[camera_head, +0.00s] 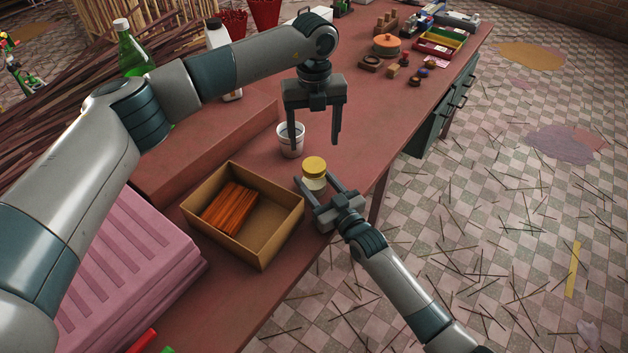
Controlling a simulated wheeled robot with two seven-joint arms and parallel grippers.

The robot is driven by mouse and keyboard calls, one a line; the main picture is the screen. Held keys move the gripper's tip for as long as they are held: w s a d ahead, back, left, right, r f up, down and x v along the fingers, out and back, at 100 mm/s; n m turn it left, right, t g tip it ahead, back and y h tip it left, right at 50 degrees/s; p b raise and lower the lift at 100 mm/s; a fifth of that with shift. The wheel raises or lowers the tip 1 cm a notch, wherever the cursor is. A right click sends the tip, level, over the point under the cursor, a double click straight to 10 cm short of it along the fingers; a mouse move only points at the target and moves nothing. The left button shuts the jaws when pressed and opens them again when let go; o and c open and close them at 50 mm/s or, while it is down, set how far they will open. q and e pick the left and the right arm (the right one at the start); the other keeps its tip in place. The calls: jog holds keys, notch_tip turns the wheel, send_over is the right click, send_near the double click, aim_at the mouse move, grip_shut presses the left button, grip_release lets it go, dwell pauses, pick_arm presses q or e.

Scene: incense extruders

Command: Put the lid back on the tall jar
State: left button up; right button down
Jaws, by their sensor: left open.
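A small jar (314,184) stands near the table's front edge, with a round yellow lid (314,165) on top of it. Whether the lid is fully seated cannot be told. My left gripper (315,140) is open and empty, pointing down above and behind the jar, close to a white cup (291,146). One of its fingers overlaps the cup in view. My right gripper (314,180) comes from the front right, with its fingers on either side of the jar's body. I cannot tell whether they press on it. The jar's lower part is partly hidden.
A cardboard box (273,231) with orange sticks stands left of the jar. A pink stack (120,265) lies farther left. A green bottle (131,55) and a white bottle (218,36) stand behind. An orange lidded pot (386,45) and small pieces sit at the far right.

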aim_at(314, 164)
pick_arm(q)
jog(key=n, duration=0.4)
jog(key=shift+f, duration=0.15)
dwell(0.4)
jog(key=shift+f, duration=3.9)
jog(key=c, duration=1.1)
